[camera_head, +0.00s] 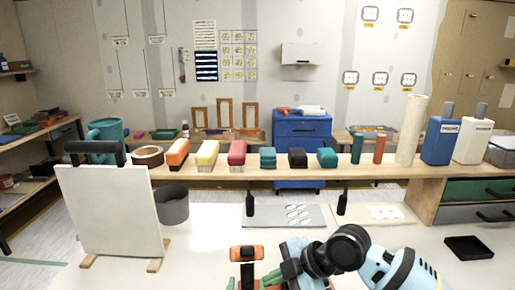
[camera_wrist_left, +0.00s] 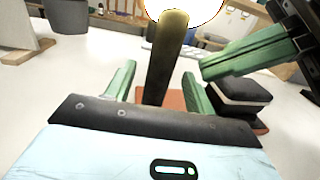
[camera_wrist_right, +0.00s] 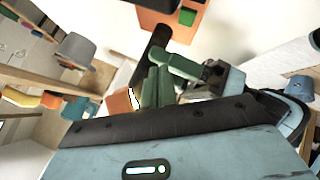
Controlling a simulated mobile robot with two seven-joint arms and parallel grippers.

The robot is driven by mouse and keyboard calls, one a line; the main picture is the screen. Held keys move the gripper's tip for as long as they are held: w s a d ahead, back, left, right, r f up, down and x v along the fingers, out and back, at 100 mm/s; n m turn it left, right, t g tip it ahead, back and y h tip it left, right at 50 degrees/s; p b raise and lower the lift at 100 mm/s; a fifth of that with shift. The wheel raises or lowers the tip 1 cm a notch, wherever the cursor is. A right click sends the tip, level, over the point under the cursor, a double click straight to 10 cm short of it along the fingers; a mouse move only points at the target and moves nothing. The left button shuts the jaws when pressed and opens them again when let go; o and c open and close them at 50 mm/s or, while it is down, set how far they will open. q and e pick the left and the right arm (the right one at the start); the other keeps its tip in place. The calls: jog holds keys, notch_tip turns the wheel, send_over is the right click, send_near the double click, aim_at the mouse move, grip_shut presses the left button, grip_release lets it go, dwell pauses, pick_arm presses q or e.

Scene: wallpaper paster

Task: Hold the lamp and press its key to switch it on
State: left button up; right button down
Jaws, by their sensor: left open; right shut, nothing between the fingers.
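The lamp (camera_head: 247,254) stands at the bottom middle of the head view, with an orange and black head. In the left wrist view its dark stem (camera_wrist_left: 165,62) rises from an orange-red base, and its head glows white at the top edge. My left gripper (camera_wrist_left: 159,72) is open, with one finger on each side of the stem; contact cannot be told. My right gripper (camera_head: 286,268) is shut and empty, close beside the stem in the right wrist view (camera_wrist_right: 158,84). The orange base (camera_wrist_right: 160,17) carries a small green key (camera_wrist_right: 187,16), apart from my right fingers.
A white board on feet (camera_head: 110,215) stands at left. A long bench (camera_head: 215,172) holds brushes and bottles behind. A black tray (camera_head: 468,248) lies at right.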

pick_arm(q)
jog(key=s, duration=0.9)
jog(key=shift+s+a, duration=0.1)
jog(key=shift+a, duration=0.2)
jog(key=shift+s+f, duration=0.1)
jog(key=shift+s, duration=0.05)
pick_arm(e)
jog(key=shift+s, duration=0.2)
